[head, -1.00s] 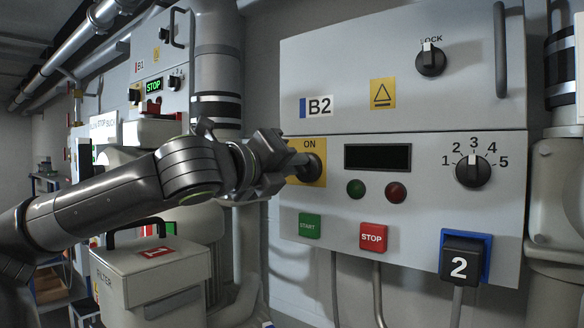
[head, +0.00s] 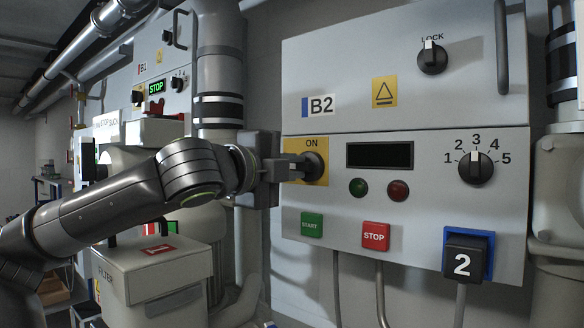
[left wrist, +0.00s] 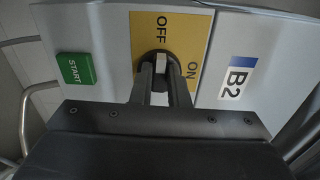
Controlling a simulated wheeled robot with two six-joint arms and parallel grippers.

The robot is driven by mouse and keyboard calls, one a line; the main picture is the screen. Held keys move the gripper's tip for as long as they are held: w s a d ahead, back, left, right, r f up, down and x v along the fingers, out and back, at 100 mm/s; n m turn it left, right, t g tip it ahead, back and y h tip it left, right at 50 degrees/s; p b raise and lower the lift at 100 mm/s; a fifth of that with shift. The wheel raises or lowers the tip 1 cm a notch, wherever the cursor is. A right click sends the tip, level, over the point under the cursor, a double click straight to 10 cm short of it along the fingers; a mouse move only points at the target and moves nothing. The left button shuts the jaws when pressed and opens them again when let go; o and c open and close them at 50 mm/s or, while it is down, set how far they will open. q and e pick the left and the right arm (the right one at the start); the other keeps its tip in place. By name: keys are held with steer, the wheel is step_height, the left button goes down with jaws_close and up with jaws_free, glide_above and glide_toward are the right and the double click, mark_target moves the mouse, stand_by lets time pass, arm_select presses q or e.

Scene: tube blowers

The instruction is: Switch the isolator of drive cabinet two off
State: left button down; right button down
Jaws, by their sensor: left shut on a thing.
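Cabinet B2 (head: 430,215) fills the right of the head view, with a "2" tag on it. Its isolator, a dark knob (head: 317,170) on a yellow plate (head: 318,146), sits at the panel's left, ON above it. My left gripper (head: 302,167) reaches it from the left and is shut on it. In the left wrist view the fingers (left wrist: 160,78) flank the knob's handle, whose white mark (left wrist: 161,61) points towards OFF, with ON off to the side. In the head view my gripper hides the OFF side. My right gripper is out of view.
The B2 display (head: 380,155) is dark, above a green lamp (head: 358,187) and a red lamp (head: 398,190). START (head: 311,225) and STOP (head: 375,235) buttons sit below. A selector (head: 475,167) points at 3. Cabinet B1 (head: 150,65) stands behind, its display reading STOP.

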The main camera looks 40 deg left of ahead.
arm_select(q)
steer(key=shift+n, duration=0.3)
stand_by(0.4)
steer(key=c, duration=1.4)
jaws_free()
steer(key=shift+s, duration=0.1)
steer(key=shift+s+f+b, duration=0.1)
steer(key=shift+s+b, duration=0.05)
steer(key=shift+b, duration=0.3)
steer(key=s+d+b, duration=0.1)
steer(key=s+b, duration=0.7)
steer(key=s, duration=0.9)
steer(key=shift+d+b, duration=0.3)
steer(key=shift+d, duration=0.1)
